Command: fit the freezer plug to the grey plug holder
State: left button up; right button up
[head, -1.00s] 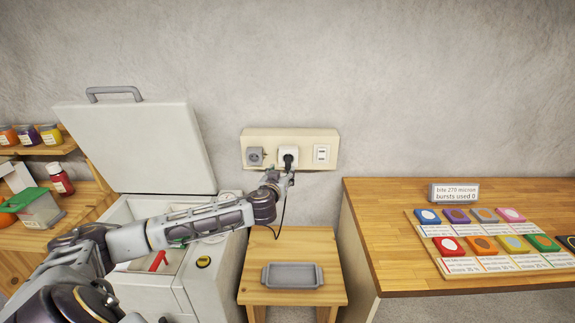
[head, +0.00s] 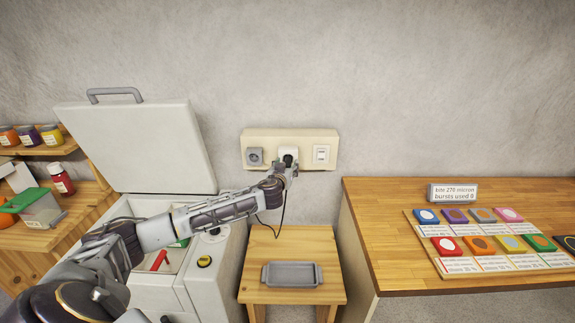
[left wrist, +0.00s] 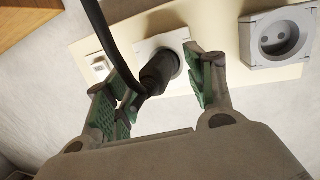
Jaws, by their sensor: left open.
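The black freezer plug (head: 288,159) sits in the white middle socket (head: 288,151) of the cream wall panel, its dark cord hanging down. In the left wrist view the plug (left wrist: 160,72) shows with its cord running up the picture. A grey square holder with a round two-hole face (head: 255,156) is on the panel's left end, empty; it also shows in the left wrist view (left wrist: 279,38). My left gripper (head: 285,168) is at the plug; in the left wrist view its green-padded fingers (left wrist: 155,82) stand open on either side of it. My right gripper is not in view.
A white switch (head: 321,154) is on the panel's right end. Below stands a wooden stool (head: 258,246) with a grey tray (head: 292,285). The freezer (head: 150,150), lid raised, is left; a workbench (head: 375,225) with coloured blocks is right.

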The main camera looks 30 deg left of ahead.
pick_arm(q)
jog(key=shift+x, duration=1.1)
jog(key=c, duration=1.1)
